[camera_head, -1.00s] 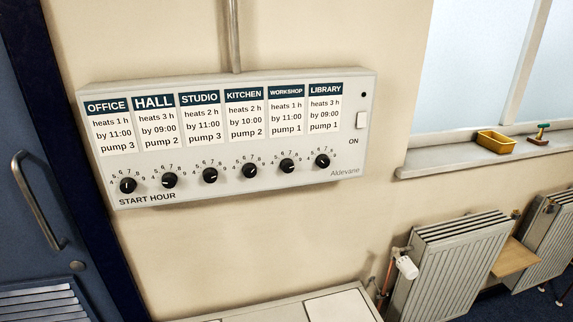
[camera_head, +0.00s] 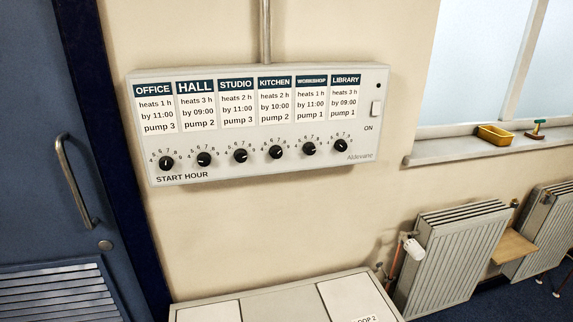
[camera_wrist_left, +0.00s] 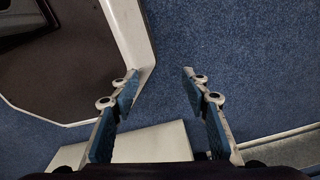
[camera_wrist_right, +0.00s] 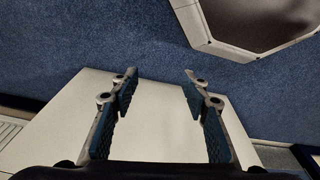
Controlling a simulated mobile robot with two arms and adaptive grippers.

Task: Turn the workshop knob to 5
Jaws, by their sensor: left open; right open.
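The workshop knob (camera_head: 309,148) is a black round dial on the grey wall control panel (camera_head: 262,168), second from the right in the row of knobs. It sits under the WORKSHOP label (camera_head: 311,80), whose card reads heats 1 h, by 11:00, pump 1. Its exact setting is too small to read. My left gripper (camera_wrist_left: 160,75) is open and empty above blue floor in the left wrist view. My right gripper (camera_wrist_right: 160,75) is open and empty above a pale surface and blue floor in the right wrist view. Neither gripper shows in the head view.
A white box (camera_head: 272,306) with panels stands below the control panel. A blue door (camera_head: 40,200) with a handle is at left. The wall around the panel is clear.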

